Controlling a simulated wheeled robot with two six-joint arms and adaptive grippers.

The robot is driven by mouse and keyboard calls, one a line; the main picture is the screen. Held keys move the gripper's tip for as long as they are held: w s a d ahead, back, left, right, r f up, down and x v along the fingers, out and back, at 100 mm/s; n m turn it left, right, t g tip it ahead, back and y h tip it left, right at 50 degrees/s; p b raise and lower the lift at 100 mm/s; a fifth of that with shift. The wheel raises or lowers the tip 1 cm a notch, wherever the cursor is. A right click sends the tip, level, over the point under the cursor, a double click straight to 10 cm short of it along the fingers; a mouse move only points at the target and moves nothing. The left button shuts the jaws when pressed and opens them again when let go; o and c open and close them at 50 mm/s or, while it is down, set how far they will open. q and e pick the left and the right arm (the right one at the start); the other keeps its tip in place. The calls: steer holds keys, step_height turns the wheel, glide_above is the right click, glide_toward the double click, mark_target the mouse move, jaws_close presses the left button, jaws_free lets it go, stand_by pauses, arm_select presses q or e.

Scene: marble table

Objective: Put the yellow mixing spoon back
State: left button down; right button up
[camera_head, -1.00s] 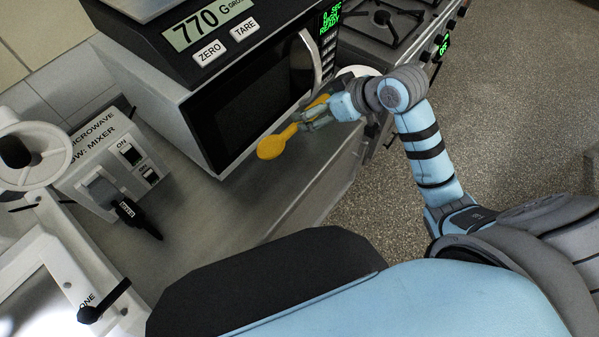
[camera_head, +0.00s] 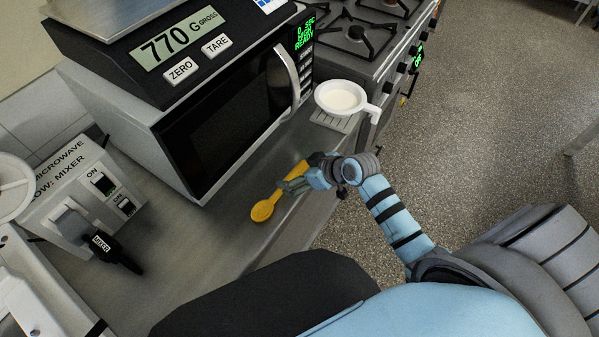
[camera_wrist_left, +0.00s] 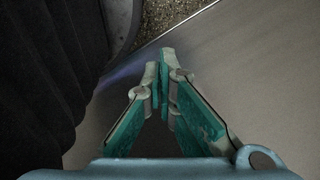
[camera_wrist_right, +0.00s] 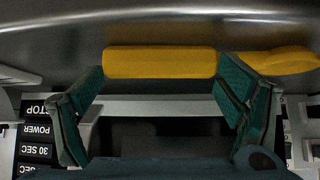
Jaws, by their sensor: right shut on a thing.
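The yellow mixing spoon (camera_head: 262,210) is low over the metal counter, in front of the microwave. I cannot tell whether it touches the counter. My right gripper (camera_head: 288,186) is shut on the spoon's handle, and the spoon's round end points down-left in the head view. In the right wrist view the yellow handle (camera_wrist_right: 160,62) lies across between the fingers, with the round end (camera_wrist_right: 285,61) past the right finger. My left gripper (camera_wrist_left: 164,62) is shut and empty; its tips meet in the left wrist view. It is out of the head view.
The microwave (camera_head: 230,115), with a scale (camera_head: 180,48) on top, stands behind the spoon. A mixer switch box (camera_head: 95,195) is at left. The counter's front edge is close.

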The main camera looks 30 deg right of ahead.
steer(key=o, duration=1.2)
steer(key=p+v, duration=0.1)
steer(key=v, duration=0.6)
steer(key=p+v, duration=0.1)
steer(key=v, duration=0.6)
steer(key=shift+s+d+f+p, duration=0.1)
steer(key=shift+s+p, duration=0.2)
